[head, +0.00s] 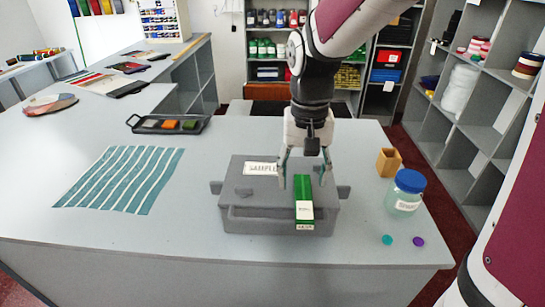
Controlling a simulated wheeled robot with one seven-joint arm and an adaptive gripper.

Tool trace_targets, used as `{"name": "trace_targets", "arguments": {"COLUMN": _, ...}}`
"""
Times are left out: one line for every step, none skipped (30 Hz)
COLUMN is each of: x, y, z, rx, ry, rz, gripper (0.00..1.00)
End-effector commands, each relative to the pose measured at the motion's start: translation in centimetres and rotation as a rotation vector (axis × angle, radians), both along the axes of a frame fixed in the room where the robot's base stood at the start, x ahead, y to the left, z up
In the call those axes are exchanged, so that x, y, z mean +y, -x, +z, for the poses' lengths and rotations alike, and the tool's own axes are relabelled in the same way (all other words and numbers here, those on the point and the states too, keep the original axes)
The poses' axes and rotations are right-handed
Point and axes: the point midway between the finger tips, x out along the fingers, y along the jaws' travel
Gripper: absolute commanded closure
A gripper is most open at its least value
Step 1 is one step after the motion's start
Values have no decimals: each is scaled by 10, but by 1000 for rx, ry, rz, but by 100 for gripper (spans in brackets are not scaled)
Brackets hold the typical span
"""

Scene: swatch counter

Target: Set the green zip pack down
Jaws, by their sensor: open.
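The green zip pack (303,192) is a narrow green block with a pale label at its near end. It appears to lie on the lid of a grey case (262,196), its near end at the case's front edge. My gripper (304,181) points down over the pack and is open. One finger is to the left of the pack and the other to its right, with visible space on the left. Whether the right finger touches the pack is hard to tell. The gripper partly hides the lid behind.
The case stands on a grey counter (110,225). A blue-lidded jar (406,192), a wooden box (388,162) and two small discs, teal (387,240) and purple (418,241), are to the right. A striped cloth (122,180) and a black tray (140,126) are left.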

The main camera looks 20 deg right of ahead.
Motion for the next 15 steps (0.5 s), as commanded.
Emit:
{"name": "trace_targets", "arguments": {"x": 0, "y": 0, "z": -6, "rx": 2, "ry": 0, "rz": 1, "gripper": 43}}
{"name": "trace_targets", "arguments": {"x": 0, "y": 0, "z": -8, "rx": 0, "ry": 1, "rz": 1, "gripper": 43}}
{"name": "trace_targets", "arguments": {"x": 0, "y": 0, "z": -10, "rx": 0, "ry": 0, "rz": 1, "gripper": 43}}
{"name": "trace_targets", "arguments": {"x": 0, "y": 0, "z": -11, "rx": 0, "ry": 0, "rz": 1, "gripper": 43}}
{"name": "trace_targets", "arguments": {"x": 0, "y": 0, "z": -12, "rx": 0, "ry": 0, "rz": 1, "gripper": 43}}
{"name": "trace_targets", "arguments": {"x": -1, "y": 1, "z": -15, "rx": 0, "ry": 1, "rz": 0, "gripper": 43}}
{"name": "trace_targets", "arguments": {"x": -1, "y": 1, "z": -17, "rx": 1, "ry": 1, "rz": 0, "gripper": 43}}
{"name": "trace_targets", "arguments": {"x": -2, "y": 1, "z": -21, "rx": 3, "ry": 0, "rz": -1, "gripper": 43}}
{"name": "trace_targets", "arguments": {"x": -3, "y": 2, "z": -26, "rx": 3, "ry": 1, "rz": -1, "gripper": 43}}
{"name": "trace_targets", "arguments": {"x": -4, "y": 2, "z": -30, "rx": 3, "ry": 1, "rz": -1, "gripper": 43}}
{"name": "trace_targets", "arguments": {"x": -5, "y": 2, "z": -35, "rx": 4, "ry": 1, "rz": -1, "gripper": 43}}
{"name": "trace_targets", "arguments": {"x": -7, "y": 2, "z": -41, "rx": 5, "ry": 2, "rz": -2, "gripper": 43}}
{"name": "trace_targets", "arguments": {"x": -7, "y": 2, "z": -45, "rx": 3, "ry": 1, "rz": -1, "gripper": 43}}
{"name": "trace_targets", "arguments": {"x": -7, "y": 2, "z": -50, "rx": 3, "ry": 0, "rz": 0, "gripper": 43}}
{"name": "trace_targets", "arguments": {"x": -6, "y": 1, "z": -54, "rx": 3, "ry": 0, "rz": 0, "gripper": 43}}
